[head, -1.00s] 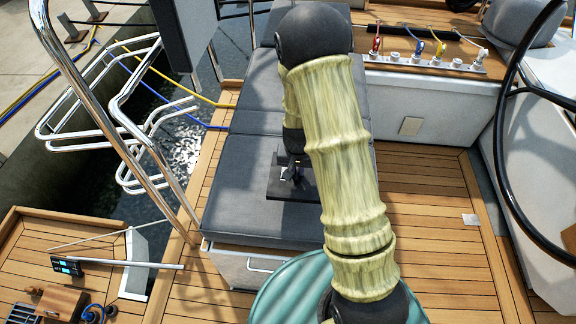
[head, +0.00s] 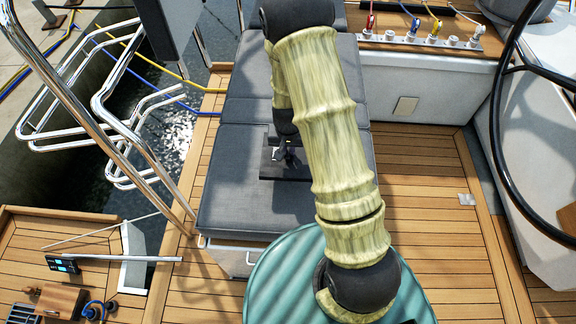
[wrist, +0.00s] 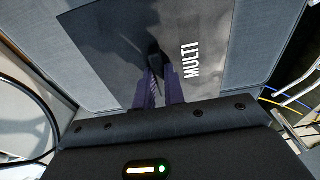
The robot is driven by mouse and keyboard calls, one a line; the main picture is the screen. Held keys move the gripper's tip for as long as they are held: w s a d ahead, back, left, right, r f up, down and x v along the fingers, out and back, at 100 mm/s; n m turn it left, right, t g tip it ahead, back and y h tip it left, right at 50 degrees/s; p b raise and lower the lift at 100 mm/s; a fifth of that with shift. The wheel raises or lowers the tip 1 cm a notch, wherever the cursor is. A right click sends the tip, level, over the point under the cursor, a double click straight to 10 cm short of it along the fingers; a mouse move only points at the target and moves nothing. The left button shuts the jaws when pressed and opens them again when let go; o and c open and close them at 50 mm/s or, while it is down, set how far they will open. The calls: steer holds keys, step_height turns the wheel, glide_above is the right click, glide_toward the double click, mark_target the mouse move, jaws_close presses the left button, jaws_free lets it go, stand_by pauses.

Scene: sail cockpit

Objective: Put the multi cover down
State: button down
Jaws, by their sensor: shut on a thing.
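The multi cover (wrist: 110,45) is a flat dark panel with the white word MULTI on it, large in the wrist view. The two purple-grey fingers of my gripper (wrist: 160,76) are shut on a small dark raised part in its middle. In the head view, the cover (head: 300,171) shows as a small dark plate over the grey cushioned bench (head: 240,205), with my gripper (head: 284,157) above it. The arm hides part of that area. I cannot tell whether the cover touches the cushion or hangs just above it.
A dark steering wheel (head: 497,110) stands on the right. Steel rails (head: 100,100) and water lie left of the bench.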

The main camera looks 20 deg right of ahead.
mark_target(289, 152)
step_height(289, 152, down, 4)
steer(key=shift+w+d+r, duration=0.1)
steer(key=shift+f+p, duration=0.4)
steer(key=shift+f, duration=1.75)
steer(key=shift+f, duration=0.15)
steer(key=c, duration=1.5)
jaws_free()
